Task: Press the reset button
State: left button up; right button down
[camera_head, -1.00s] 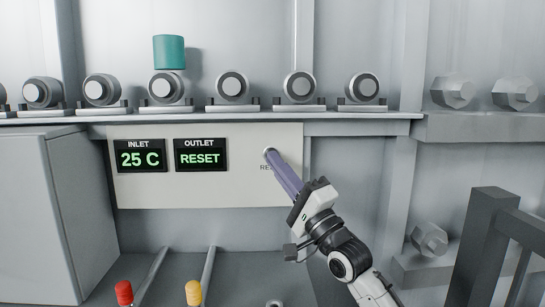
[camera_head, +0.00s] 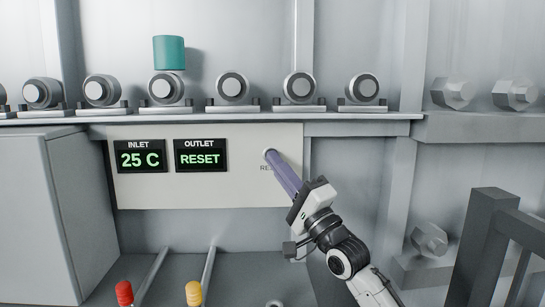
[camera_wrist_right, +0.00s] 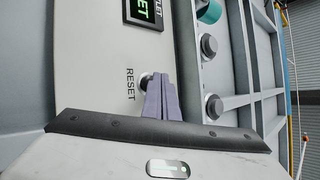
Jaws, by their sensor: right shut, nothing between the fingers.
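The reset button (camera_wrist_right: 146,80) is a small round knob on the pale panel (camera_head: 230,193), beside the printed word RESET (camera_wrist_right: 130,84). My right gripper (camera_head: 271,157) has long purple fingers, shut together and empty. Its fingertips are at the button and overlap it in the head view, hiding most of it. In the wrist view the fingertips (camera_wrist_right: 158,82) lie right at the button's edge; I cannot tell how far it is pushed in. The outlet display (camera_head: 200,157) reads RESET in green. The inlet display (camera_head: 140,158) reads 25 C. My left gripper is not in view.
A shelf above the panel holds a row of round grey fittings (camera_head: 232,86) and a teal cylinder (camera_head: 169,52). Levers with a red knob (camera_head: 124,292) and a yellow knob (camera_head: 194,292) stand below. A dark frame (camera_head: 484,240) stands at the right.

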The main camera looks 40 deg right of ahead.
jog(key=shift+w+d, duration=0.25)
dwell(0.8)
jog(key=shift+s+a+p, duration=0.45)
jog(key=shift+s+a, duration=0.1)
jog(key=shift+s, duration=0.1)
jog(key=s+a+p, duration=0.2)
jog(key=s+a, duration=0.2)
jog(key=shift+s, duration=0.3)
dwell(0.9)
